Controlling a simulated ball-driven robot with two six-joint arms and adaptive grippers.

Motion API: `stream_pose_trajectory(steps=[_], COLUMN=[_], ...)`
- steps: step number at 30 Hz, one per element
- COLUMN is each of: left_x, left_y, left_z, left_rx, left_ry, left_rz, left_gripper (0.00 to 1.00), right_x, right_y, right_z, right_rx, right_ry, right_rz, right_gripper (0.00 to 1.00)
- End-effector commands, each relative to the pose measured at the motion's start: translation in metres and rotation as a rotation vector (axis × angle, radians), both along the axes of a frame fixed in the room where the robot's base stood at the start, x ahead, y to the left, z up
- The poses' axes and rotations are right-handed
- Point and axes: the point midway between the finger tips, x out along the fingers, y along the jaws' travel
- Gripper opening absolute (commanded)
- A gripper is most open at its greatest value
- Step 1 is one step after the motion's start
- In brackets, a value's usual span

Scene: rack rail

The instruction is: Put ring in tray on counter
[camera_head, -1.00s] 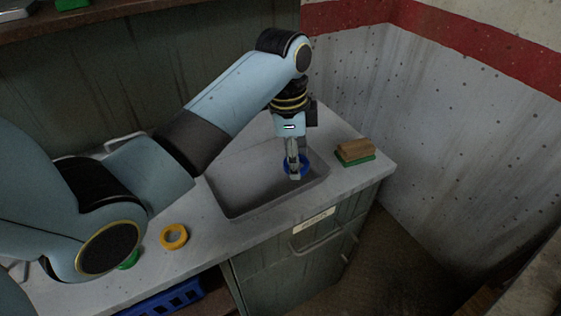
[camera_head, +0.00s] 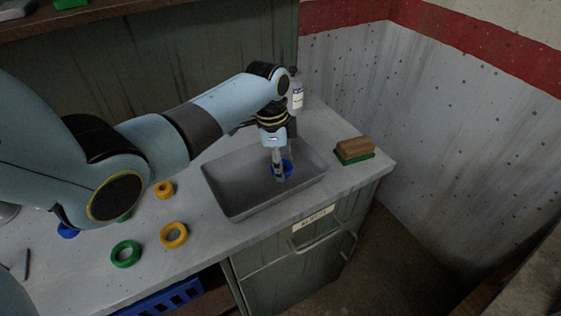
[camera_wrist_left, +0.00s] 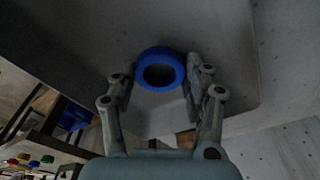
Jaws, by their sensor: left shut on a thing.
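The blue ring (camera_head: 287,167) is at my left gripper (camera_head: 279,178), over the inside of the grey tray (camera_head: 231,190) on the counter. In the left wrist view, the blue ring (camera_wrist_left: 160,54) sits between the two fingertips of my left gripper (camera_wrist_left: 161,76), which is shut on it. Its height above the tray floor is hard to tell. The fingers hide part of the ring in the head view. My right gripper is not in view.
On the counter (camera_head: 203,240) left of the tray lie yellow rings (camera_head: 174,235), a green ring (camera_head: 125,253) and a blue ring (camera_head: 68,232). A brush (camera_head: 353,150) lies right of the tray. A bottle (camera_head: 296,95) stands behind it. A blue crate (camera_head: 165,300) is below the counter.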

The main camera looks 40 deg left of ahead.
Motion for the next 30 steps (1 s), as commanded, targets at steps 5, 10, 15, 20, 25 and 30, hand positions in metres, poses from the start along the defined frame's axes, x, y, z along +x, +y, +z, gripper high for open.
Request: stream_pose_trajectory(steps=[5, 10, 15, 20, 25, 30], left_x=[0.000, 0.000, 0.000, 0.000, -0.002, -0.005], left_y=[0.000, 0.000, 0.000, 0.002, 0.006, 0.009], left_z=[-0.002, -0.002, -0.001, 0.015, 0.052, 0.088], left_rx=[-0.001, -0.001, 0.000, 0.000, 0.002, 0.001], left_ry=[0.001, 0.001, 0.000, -0.002, -0.005, -0.004], left_rz=[0.000, 0.000, 0.000, 0.000, 0.000, 0.000], left_gripper=[0.64, 0.73, 0.73, 0.73, 0.73, 0.73], right_x=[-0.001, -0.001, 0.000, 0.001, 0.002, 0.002], right_y=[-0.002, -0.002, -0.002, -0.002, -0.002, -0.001], right_z=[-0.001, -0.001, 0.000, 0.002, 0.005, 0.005], right_rx=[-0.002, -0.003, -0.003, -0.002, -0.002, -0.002], right_ry=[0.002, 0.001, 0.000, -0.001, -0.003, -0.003], right_rz=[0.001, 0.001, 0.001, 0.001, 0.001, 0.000], right_gripper=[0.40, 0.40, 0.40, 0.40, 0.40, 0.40])
